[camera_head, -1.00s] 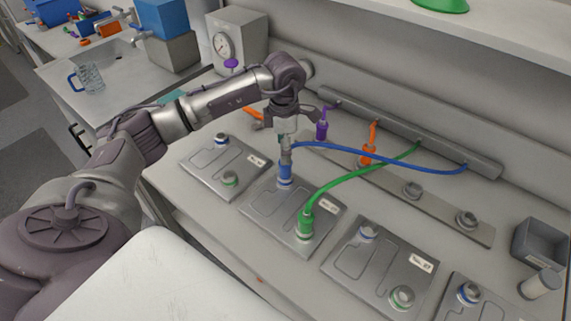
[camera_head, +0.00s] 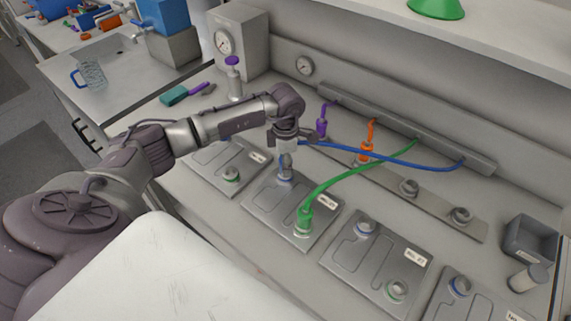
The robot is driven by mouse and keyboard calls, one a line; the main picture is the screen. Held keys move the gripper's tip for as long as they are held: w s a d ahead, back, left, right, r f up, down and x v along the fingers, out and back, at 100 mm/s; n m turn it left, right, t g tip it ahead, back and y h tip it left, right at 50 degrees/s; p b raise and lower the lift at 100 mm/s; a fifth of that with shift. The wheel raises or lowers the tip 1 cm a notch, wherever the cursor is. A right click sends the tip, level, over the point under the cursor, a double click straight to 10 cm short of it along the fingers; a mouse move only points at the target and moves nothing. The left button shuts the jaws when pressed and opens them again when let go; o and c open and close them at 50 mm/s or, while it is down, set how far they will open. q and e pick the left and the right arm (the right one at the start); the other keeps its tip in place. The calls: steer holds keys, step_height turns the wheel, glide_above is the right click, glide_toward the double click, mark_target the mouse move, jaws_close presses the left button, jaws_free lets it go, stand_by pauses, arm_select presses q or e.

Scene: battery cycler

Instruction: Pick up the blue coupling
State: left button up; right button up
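The blue coupling is mostly hidden by my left gripper (camera_head: 285,168). It stands at the blue-ringed port (camera_head: 285,178) of the second battery, and its blue hose (camera_head: 385,160) runs right from behind the gripper to the grey rail. My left gripper points down with its fingertips at the coupling, just above the port. The fingers look close together, but whether they grip it is too small to tell. My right gripper is not in view.
A green coupling (camera_head: 304,218) is plugged into the same battery (camera_head: 262,208), close by on the right. Purple (camera_head: 321,127) and orange (camera_head: 366,150) couplings stand behind. Other batteries (camera_head: 375,262) lie either side. A grey bin (camera_head: 530,238) is at the right.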

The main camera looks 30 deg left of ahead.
arm_select(q)
jaws_close()
steer(key=shift+r, duration=0.15)
steer(key=shift+w+r, duration=0.1)
steer(key=shift+r, duration=0.1)
step_height(320, 180, up, 4)
steer(key=b, duration=0.2)
steer(key=shift+d+f+b, duration=0.1)
steer(key=shift+f+b, duration=0.15)
steer(key=shift+b, duration=0.05)
steer(key=w+d+r+b, duration=0.4)
steer(key=d+r, duration=0.3)
steer(key=d, duration=0.3)
steer(key=shift+w+d, duration=0.2)
steer(key=shift+w, duration=0.15)
